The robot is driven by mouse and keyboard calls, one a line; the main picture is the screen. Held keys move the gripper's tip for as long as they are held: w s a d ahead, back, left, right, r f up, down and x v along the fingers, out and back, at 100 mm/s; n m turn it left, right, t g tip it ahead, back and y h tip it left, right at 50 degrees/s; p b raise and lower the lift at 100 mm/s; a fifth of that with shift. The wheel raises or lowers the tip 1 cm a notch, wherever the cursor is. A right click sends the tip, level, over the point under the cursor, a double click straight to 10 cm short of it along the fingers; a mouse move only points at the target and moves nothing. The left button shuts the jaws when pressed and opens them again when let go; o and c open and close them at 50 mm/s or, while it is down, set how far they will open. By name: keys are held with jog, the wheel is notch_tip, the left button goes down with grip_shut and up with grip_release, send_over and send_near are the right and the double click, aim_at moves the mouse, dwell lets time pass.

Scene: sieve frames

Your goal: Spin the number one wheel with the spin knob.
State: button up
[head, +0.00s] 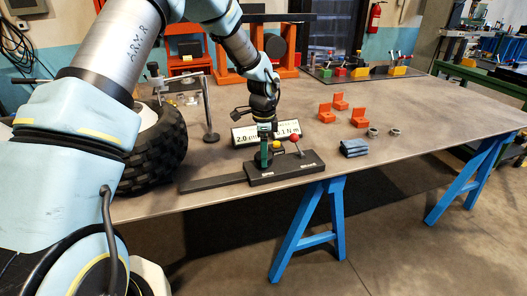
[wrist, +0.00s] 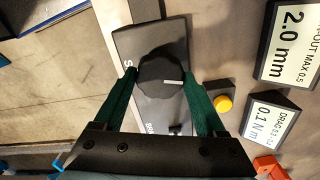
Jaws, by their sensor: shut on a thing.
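The spin knob (wrist: 158,72) is a round, dark, lobed knob with a short white mark, on a black control base (head: 287,170). My gripper (wrist: 160,80) has green fingers, one on each side of the knob, and is shut on it. In the head view my gripper (head: 264,157) points down at the left part of the base and hides the knob. A big black knobbly tyre wheel (head: 160,150) stands at the left, partly behind my arm; no number shows on it.
A yellow button (wrist: 223,104) and a red-ball lever (head: 293,140) are close by the gripper. Display signs (head: 285,131) reading 2.0 mm and 0.1 Nm stand behind. Orange blocks (head: 327,113) and blue cloth-like pieces (head: 354,148) lie right.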

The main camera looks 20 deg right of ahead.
jog(key=m+p, duration=0.1)
jog(key=m, duration=0.4)
jog(key=shift+r+m+p, duration=0.1)
jog(key=shift+m+p, duration=0.2)
jog(key=shift+p, duration=0.1)
jog(key=m+p, duration=0.2)
jog(key=m, duration=0.3)
jog(key=shift+m, duration=0.4)
jog(key=o, duration=1.3)
notch_tip(320, 180, up, 11)
jog(key=shift+f+b, duration=0.2)
jog(key=shift+b, duration=1.05)
